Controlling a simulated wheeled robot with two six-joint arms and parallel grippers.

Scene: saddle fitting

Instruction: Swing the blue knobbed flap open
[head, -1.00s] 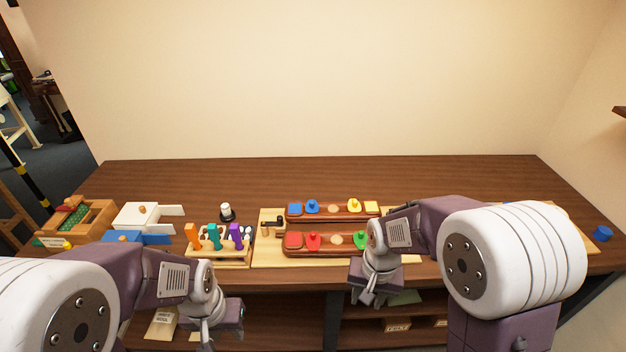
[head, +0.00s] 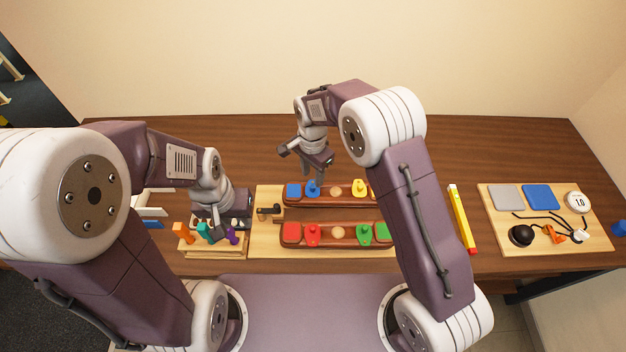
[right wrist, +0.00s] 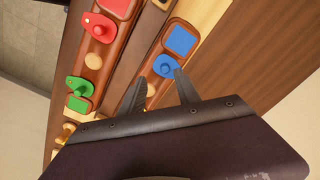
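The blue knobbed flap (head: 312,188) sits on the rear dark-wood rail, just right of a blue square tile (head: 293,190). It also shows in the right wrist view (right wrist: 165,66), with its round knob on top. My right gripper (head: 317,177) hangs directly over and behind this flap. In the right wrist view its two fingers (right wrist: 158,86) are spread apart, one close to the flap's edge, with nothing clearly between them. I cannot tell whether a finger touches it. My left gripper (head: 218,220) is low over the peg stand at left; its fingers are mostly hidden.
The front rail (head: 337,241) carries red and green tiles and knobbed flaps. A yellow knobbed flap (head: 360,188) is farther right on the rear rail. The peg stand (head: 190,249) stands left. A yellow bar (head: 461,219) and a tray (head: 493,234) lie right. The table behind is clear.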

